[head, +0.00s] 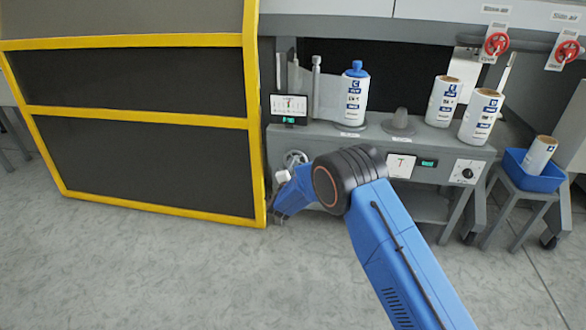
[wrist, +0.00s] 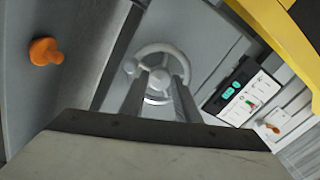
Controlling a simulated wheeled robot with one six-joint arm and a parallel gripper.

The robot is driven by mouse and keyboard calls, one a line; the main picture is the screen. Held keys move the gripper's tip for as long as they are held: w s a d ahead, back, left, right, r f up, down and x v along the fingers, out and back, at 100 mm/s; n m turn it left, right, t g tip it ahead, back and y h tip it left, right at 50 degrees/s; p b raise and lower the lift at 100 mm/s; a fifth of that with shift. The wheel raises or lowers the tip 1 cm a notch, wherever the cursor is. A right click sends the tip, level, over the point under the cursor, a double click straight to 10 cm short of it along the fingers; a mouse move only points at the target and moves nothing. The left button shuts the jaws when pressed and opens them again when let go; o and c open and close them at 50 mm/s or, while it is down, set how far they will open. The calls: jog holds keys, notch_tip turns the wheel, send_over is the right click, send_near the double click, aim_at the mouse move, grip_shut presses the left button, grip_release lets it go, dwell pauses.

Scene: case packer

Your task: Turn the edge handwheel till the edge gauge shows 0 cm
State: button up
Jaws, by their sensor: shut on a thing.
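The grey edge handwheel (wrist: 150,50) shows in the wrist view, with a rim, a round hub and a small knob at its left. My gripper (wrist: 162,86) reaches it with its two fingers on either side of the hub and is shut on the wheel. In the head view the handwheel (head: 296,157) is on the front of the grey machine, partly covered by my arm. A small display with a green readout (head: 289,119) stands above the wheel; a panel with green readouts (wrist: 232,89) also shows in the wrist view. I cannot read their figures.
A yellow-framed dark guard (head: 140,120) stands close to the left of the wheel. An orange knob (wrist: 45,51) is at the left in the wrist view. Labelled bottles (head: 354,95) stand on the machine top. A blue bin (head: 534,172) is at the right. The front floor is clear.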

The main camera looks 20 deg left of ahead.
jog(key=o, duration=0.8)
jog(key=shift+c, duration=0.2)
jog(key=v, duration=1.7)
jog(key=shift+s, duration=0.2)
jog(key=shift+f, duration=0.1)
